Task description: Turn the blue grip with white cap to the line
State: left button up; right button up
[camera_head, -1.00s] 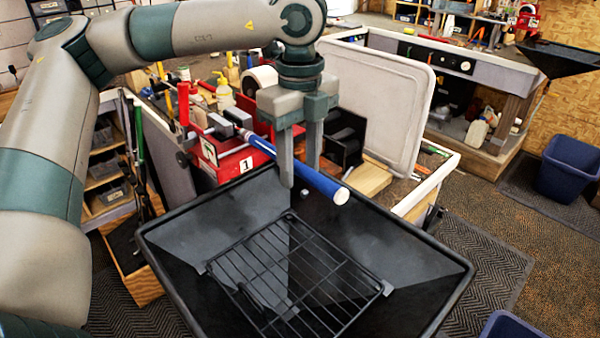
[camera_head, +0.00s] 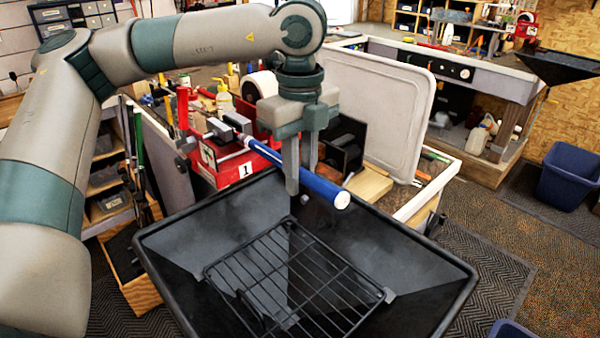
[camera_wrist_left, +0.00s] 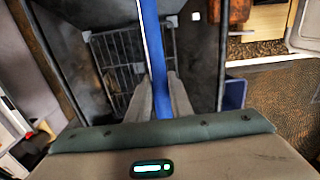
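The blue grip (camera_head: 321,187) with its white cap (camera_head: 342,200) sticks out over the black tray at the end of a shaft clamped in a vise (camera_head: 237,123). My left gripper (camera_head: 300,180) points down with one finger on each side of the grip, near its middle. In the left wrist view the blue grip (camera_wrist_left: 152,35) runs between the fingers (camera_wrist_left: 160,82), which appear to press on both its sides. A thin white line shows along the grip's left side there. The cap is not clear in that view. My right gripper is not in view.
The black tray (camera_head: 180,285) with a wire rack (camera_head: 290,275) lies below the grip. A red box marked 1 (camera_head: 232,172) stands behind. A large pale panel (camera_head: 388,110) stands upright at the back right. A blue bin (camera_head: 572,175) is on the floor at right.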

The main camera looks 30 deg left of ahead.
pick_arm(q)
grip_shut()
jog(key=shift+r+g+p, duration=0.1)
jog(key=shift+g+p, duration=0.5)
jog(key=shift+p, duration=0.25)
jog(key=shift+g+y+p, duration=0.7)
jog(key=shift+g+p, duration=0.6)
jog(key=shift+p, duration=0.35)
